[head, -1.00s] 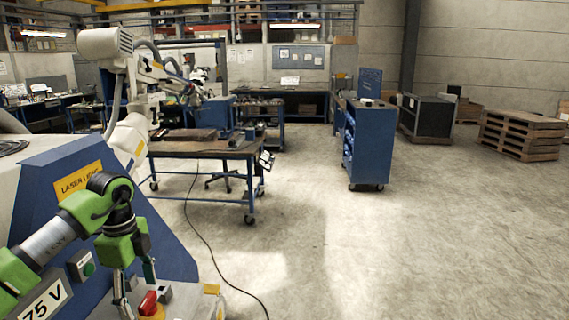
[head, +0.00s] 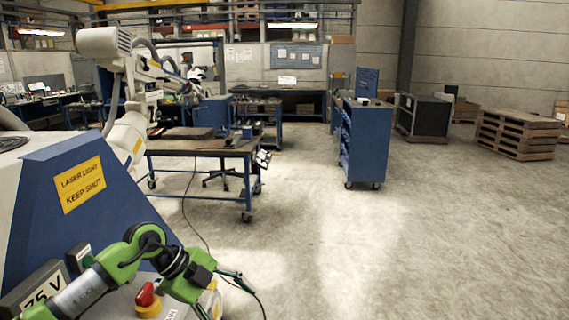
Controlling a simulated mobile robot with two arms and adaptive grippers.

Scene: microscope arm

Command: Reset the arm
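A white industrial robot arm (head: 104,42) stands at the left, reaching over toward a work table. In front of it is a blue sloped cabinet (head: 35,215) with a yellow "LASER LIGHT KEEP SHUT" sign (head: 80,186). At its foot a red knob on a yellow base (head: 148,305) sits on a pale panel. A green button (head: 87,262) is partly hidden behind my green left arm. My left gripper (head: 230,300) points right, past the red knob and apart from it. Its fingers look spread and empty. My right gripper is not in view.
A work table (head: 190,146) on wheels stands behind the cabinet, with a black cable (head: 187,210) running down to the floor. A blue tool cart (head: 368,145) and pallets (head: 518,133) stand further right. The concrete floor (head: 400,240) at right is clear.

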